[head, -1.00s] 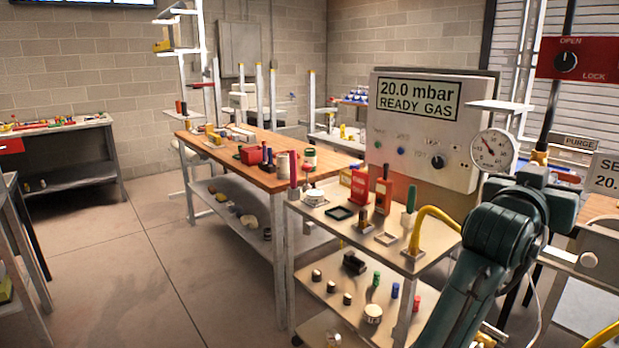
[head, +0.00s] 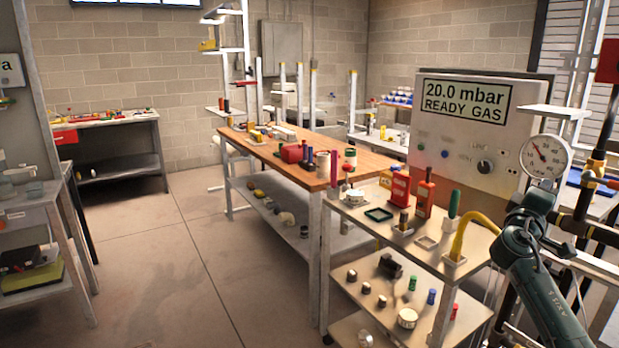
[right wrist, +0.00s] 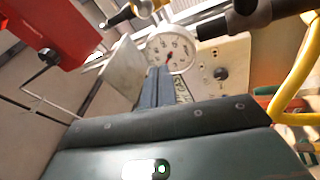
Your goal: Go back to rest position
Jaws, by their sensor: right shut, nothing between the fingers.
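My right arm comes in at the right edge of the head view, with its dark green wrist and gripper (head: 545,205) in front of the gas panel's round gauge (head: 546,157). In the right wrist view my right gripper (right wrist: 158,72) shows as two dark fingers close together, with nothing between them. The gauge (right wrist: 172,50) lies beyond the fingertips there; I cannot tell how far off it is. My left gripper is not in view.
A metal cart (head: 340,232) with small parts and a panel (head: 465,135) reading "20.0 mbar READY GAS" stands close by. A yellow hose (head: 462,238) rises from the cart. A wooden workbench (head: 270,160) is behind. The floor (head: 185,265) at left is open.

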